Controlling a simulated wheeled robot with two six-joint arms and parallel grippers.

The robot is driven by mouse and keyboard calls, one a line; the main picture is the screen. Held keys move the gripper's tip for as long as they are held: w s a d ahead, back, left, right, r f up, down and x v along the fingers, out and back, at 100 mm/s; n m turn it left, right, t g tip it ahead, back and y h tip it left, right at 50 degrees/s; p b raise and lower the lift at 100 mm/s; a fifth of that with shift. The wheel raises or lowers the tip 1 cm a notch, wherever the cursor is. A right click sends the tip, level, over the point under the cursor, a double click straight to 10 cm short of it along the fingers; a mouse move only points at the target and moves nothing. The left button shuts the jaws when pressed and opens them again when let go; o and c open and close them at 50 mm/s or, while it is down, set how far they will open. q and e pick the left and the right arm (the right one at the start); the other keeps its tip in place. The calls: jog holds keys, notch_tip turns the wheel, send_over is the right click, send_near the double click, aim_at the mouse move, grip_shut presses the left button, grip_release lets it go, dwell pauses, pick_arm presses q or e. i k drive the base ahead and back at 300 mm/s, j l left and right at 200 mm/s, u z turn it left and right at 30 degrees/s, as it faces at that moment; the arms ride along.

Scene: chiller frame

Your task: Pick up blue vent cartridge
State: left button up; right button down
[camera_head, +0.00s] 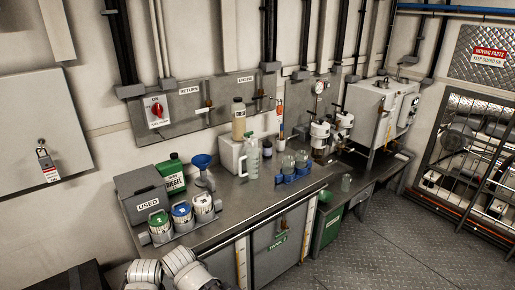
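A cartridge with a blue band and pale top (182,217) stands upright in the middle of a row of three on the bench, at lower left. A green-banded cartridge (159,227) stands on its left. A pale cartridge with a dark band (203,209) stands on its right. All three sit close together in a low grey rack, in front of a grey bin marked USED. Pale rounded links of my own arms show at the bottom edge, left of the middle. Neither gripper's fingers can be seen.
The grey USED bin (139,187), a green DIESEL can (171,175) and a blue funnel (202,165) stand behind the cartridges. A clear jug (251,157) and a blue holder with cups (289,177) are to the right. The bench top (245,198) between is clear.

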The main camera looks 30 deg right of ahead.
aim_at(266, 146)
jog(key=i+l+z, duration=0.15)
jog(key=l, duration=0.3)
jog(key=i+l+z, duration=0.15)
jog(key=l, duration=0.3)
jog(key=i+l+z, duration=0.15)
jog(key=i+l, duration=0.2)
jog(key=i+l+z, duration=0.15)
jog(key=l, duration=0.35)
jog(key=i, duration=0.1)
